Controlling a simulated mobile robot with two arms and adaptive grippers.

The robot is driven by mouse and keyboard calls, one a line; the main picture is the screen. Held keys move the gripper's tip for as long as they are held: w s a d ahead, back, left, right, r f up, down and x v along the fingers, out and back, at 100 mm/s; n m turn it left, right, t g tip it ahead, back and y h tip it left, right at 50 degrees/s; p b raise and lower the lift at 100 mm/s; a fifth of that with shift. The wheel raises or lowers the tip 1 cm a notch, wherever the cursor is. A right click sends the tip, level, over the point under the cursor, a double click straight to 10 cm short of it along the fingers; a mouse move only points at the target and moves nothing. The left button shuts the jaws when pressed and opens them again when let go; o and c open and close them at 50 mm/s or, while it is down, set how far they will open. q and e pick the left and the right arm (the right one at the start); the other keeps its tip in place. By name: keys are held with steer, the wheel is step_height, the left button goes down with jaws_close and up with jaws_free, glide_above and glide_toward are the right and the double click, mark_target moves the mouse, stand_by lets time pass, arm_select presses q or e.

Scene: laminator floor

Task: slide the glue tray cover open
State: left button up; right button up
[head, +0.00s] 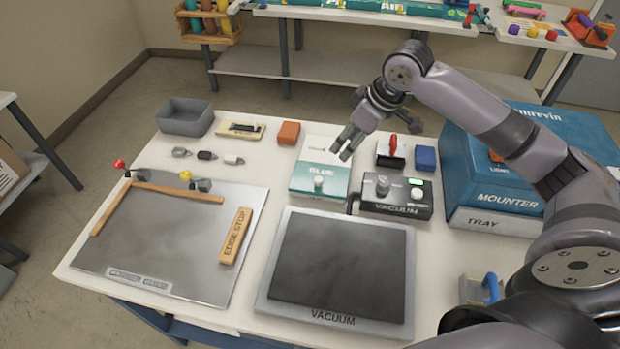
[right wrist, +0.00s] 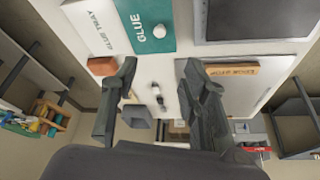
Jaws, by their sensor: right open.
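The glue tray (head: 324,151) is a low box near the back middle of the bench, with a white rear part. Its teal cover (head: 308,181), marked GLUE, lies over the front part and carries a small white knob (head: 319,182). In the right wrist view the white tray part (right wrist: 92,20), the teal cover (right wrist: 135,20) and the knob (right wrist: 159,31) show at the top. My right gripper (head: 347,146) hangs over the tray's white rear part, behind the knob. It is open and empty, with its two fingers (right wrist: 158,68) apart. My left gripper is not in view.
A black vacuum control box (head: 397,197) stands right of the tray, with a red-handled tool (head: 391,152) and a blue block (head: 425,158) behind it. An orange block (head: 288,133) lies behind left. The vacuum plate (head: 343,258) is in front. A large blue mounter (head: 500,170) stands at right.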

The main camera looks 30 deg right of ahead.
mark_target(319, 179)
steer(key=p+x, duration=0.2)
steer(key=x, duration=1.3)
steer(key=shift+w+a+f+p, duration=0.1)
steer(key=shift+a+f+p, duration=0.05)
steer(key=shift+f+p, duration=0.25)
steer(key=shift+w+a+f, duration=0.1)
steer(key=shift+w+f, duration=0.15)
steer(key=shift+f, duration=0.4)
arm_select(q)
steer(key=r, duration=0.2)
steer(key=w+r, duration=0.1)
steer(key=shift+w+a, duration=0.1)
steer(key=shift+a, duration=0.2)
arm_select(e)
steer(key=shift+c, duration=0.2)
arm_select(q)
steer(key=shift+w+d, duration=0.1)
arm_select(e)
jaws_close()
